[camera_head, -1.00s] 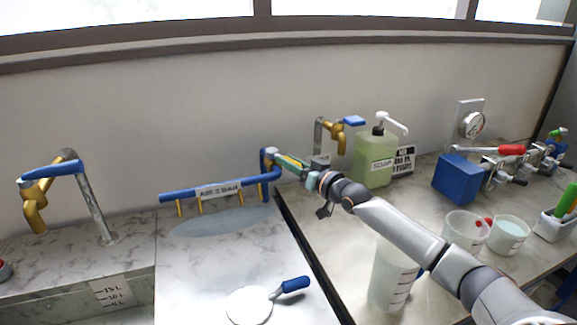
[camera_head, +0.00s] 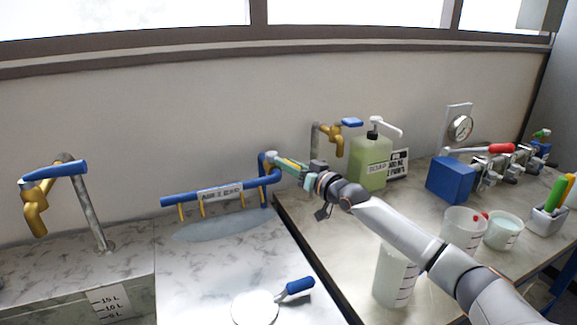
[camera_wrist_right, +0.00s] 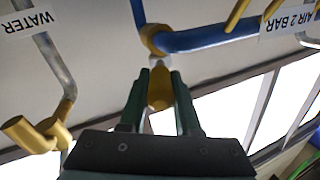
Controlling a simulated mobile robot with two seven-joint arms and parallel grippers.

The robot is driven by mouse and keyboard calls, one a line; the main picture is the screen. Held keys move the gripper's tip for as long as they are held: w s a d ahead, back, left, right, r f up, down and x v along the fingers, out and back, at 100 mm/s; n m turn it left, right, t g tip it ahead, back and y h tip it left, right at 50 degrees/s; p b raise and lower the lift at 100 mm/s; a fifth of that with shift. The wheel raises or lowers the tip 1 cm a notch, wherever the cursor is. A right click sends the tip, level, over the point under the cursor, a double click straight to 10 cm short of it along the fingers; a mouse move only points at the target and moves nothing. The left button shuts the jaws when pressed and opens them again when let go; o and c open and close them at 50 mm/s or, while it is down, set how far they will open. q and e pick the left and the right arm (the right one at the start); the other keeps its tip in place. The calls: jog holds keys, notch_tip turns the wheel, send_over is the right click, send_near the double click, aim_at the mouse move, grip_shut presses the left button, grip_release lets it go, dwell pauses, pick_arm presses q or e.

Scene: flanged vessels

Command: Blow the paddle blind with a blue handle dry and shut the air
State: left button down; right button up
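The paddle blind (camera_head: 254,308) is a pale round disc with a blue handle (camera_head: 297,287). It lies on the marble counter at the bottom middle of the head view; I cannot tell if it is wet. Behind it, the blue air pipe (camera_head: 222,190) has several yellow nozzles and a label, AIR 2 BAR in the wrist view (camera_wrist_right: 288,20). My right gripper (camera_head: 285,163) is at the pipe's right end. In the wrist view its green fingers (camera_wrist_right: 160,82) are closed around the yellow valve handle (camera_wrist_right: 160,92). My left gripper is out of view.
A bluish patch (camera_head: 212,229) lies under the nozzles. A marked basin and blue-handled tap (camera_head: 55,172) stand left. Counter around the paddle is clear.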

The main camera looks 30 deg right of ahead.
jog(key=o, duration=0.4)
jog(key=shift+o, duration=0.2)
jog(key=shift+s, duration=0.1)
jog(key=s+d, duration=0.1)
jog(key=s, duration=1.1)
jog(key=shift+d, duration=0.2)
jog(key=shift+s, duration=0.1)
dwell(0.4)
